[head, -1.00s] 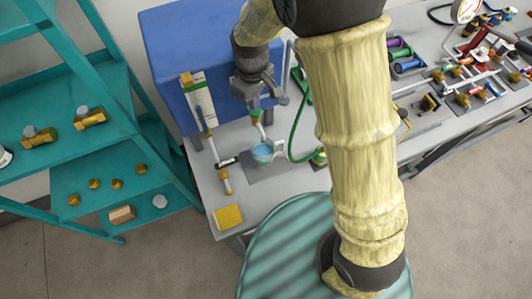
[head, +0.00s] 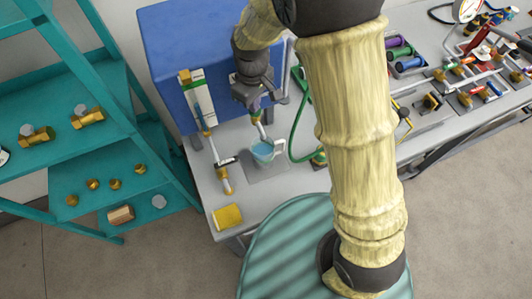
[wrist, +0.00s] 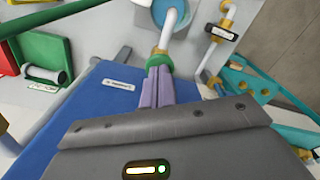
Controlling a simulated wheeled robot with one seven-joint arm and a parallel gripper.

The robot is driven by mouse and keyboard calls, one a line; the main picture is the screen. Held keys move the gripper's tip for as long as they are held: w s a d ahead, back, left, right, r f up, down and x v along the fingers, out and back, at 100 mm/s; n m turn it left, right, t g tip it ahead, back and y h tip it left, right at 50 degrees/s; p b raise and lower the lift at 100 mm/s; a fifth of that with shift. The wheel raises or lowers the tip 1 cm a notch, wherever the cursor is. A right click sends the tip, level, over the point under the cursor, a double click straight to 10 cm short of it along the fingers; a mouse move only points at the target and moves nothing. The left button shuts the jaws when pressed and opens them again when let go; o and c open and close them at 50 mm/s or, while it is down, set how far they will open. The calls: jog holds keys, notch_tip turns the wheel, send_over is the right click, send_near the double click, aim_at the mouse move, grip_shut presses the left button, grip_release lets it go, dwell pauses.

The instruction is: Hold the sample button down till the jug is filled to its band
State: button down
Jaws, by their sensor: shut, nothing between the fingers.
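The jug (head: 263,152) stands on a grey plate on the bench, below a white spout, with blue liquid showing inside. Its band cannot be made out, so I cannot tell the level against it. In the wrist view the round blue top of the jug (wrist: 172,12) shows at the upper edge. My gripper (head: 256,112) points down just above the spout, in front of the blue cabinet. In the wrist view its purple fingers (wrist: 158,70) are shut together, with their tips at a green and yellow collar on the white pipe. The sample button is not clearly visible; the fingertips may hide it.
The blue cabinet (head: 200,60) stands behind the jug. A white pipe with a black-handled valve (head: 222,165) runs left of it. A green hose (head: 297,140) loops at the right. A yellow block (head: 227,217) lies at the bench's front. Teal shelves (head: 100,150) stand left.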

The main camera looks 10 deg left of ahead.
jog(key=shift+f, duration=0.25)
jog(key=shift+r, duration=0.15)
jog(key=shift+r+p, duration=0.9)
jog(key=shift+r, duration=0.15)
jog(key=shift+r+p, duration=2.05)
jog(key=shift+r, duration=0.5)
jog(key=shift+d, duration=0.1)
jog(key=s+d+m+t+b, duration=0.1)
jog(key=d+m, duration=0.5)
jog(key=d, duration=0.6)
jog(key=s+d+m+t+b, duration=0.1)
jog(key=s+d+m+b, duration=0.3)
jog(key=d, duration=0.9)
jog(key=shift+s+d+m+t, duration=0.2)
jog(key=shift+s+m+t, duration=0.1)
jog(key=shift+s+m, duration=0.75)
